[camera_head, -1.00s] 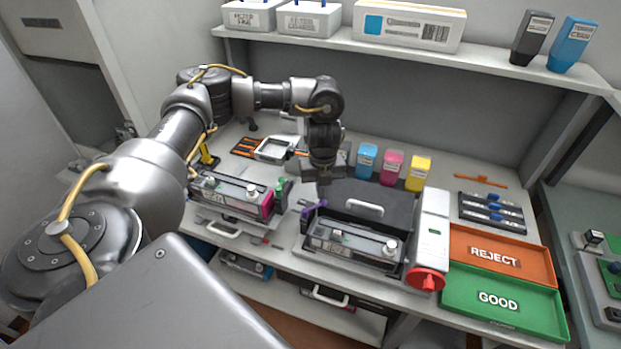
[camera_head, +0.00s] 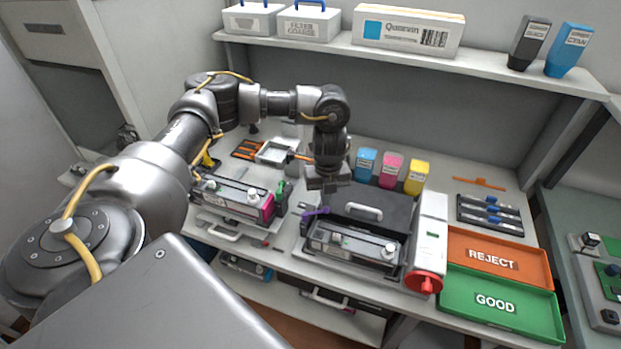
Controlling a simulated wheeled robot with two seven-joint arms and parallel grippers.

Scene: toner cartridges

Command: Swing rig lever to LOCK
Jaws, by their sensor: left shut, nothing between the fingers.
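The test rig (camera_head: 352,243) stands on the bench with a black cartridge in its front and a dark lid with a light handle (camera_head: 362,213) behind. A small purple lever (camera_head: 316,211) sits at the rig's left side and lies nearly flat. No LOCK mark is readable. My left gripper (camera_head: 328,185) is shut and empty, pointing down above and behind the lever, near the lid's back left corner. It appears apart from the lever. My right gripper is out of view.
A red knob (camera_head: 424,283) is at the rig's right front. A second cartridge unit (camera_head: 232,197) stands to the left. Cyan, magenta and yellow bottles (camera_head: 392,169) stand behind. The REJECT tray (camera_head: 500,258) and GOOD tray (camera_head: 500,303) are at right. A shelf (camera_head: 420,63) runs above.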

